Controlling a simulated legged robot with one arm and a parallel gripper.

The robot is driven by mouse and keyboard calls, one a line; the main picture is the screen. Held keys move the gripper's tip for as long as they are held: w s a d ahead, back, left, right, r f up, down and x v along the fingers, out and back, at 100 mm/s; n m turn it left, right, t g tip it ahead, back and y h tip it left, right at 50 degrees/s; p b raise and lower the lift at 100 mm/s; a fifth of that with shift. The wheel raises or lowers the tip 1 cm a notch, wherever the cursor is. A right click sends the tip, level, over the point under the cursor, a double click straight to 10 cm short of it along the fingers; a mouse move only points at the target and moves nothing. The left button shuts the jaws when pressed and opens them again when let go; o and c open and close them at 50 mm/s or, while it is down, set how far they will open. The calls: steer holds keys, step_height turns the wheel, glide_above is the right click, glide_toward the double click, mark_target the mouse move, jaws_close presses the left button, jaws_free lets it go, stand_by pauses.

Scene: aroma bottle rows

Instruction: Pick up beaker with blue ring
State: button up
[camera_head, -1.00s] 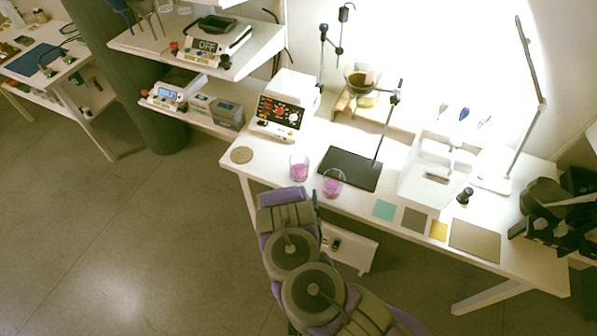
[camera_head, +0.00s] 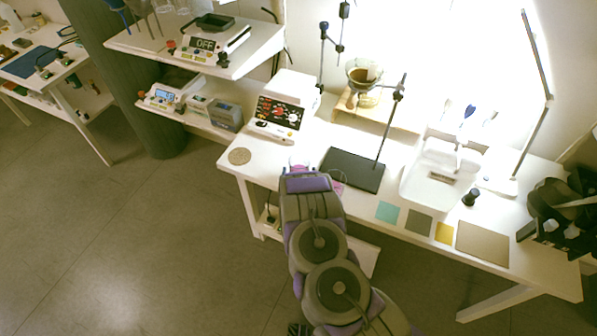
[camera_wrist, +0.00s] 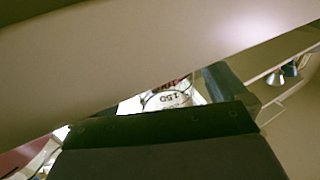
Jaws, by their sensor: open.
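Two clear beakers with pink contents stand near the front edge of the white bench, both mostly hidden by my arm in the head view. The rim of the left beaker (camera_head: 298,166) shows just beyond the end of my arm. A sliver of the right beaker (camera_head: 338,180) shows beside it. In the wrist view, a glass beaker (camera_wrist: 168,98) with printed volume marks shows beyond the dark jaw of my gripper (camera_wrist: 165,110). My gripper is open; I cannot tell whether the beaker is between the jaws. No blue ring can be made out on either beaker.
A black plate with a stand (camera_head: 352,170) lies right of the beakers. A control box (camera_head: 283,106) stands behind left, and a round cork mat (camera_head: 240,156) lies at the left corner. A white tub (camera_head: 425,190) and coloured squares (camera_head: 387,212) are further right.

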mark_target(299, 164)
steer(key=w, duration=0.1)
steer(key=w+b, duration=0.1)
steer(key=w, duration=0.1)
steer(key=shift+w+a, duration=0.2)
steer(key=shift+w, duration=0.1)
steer(key=c, duration=1.2)
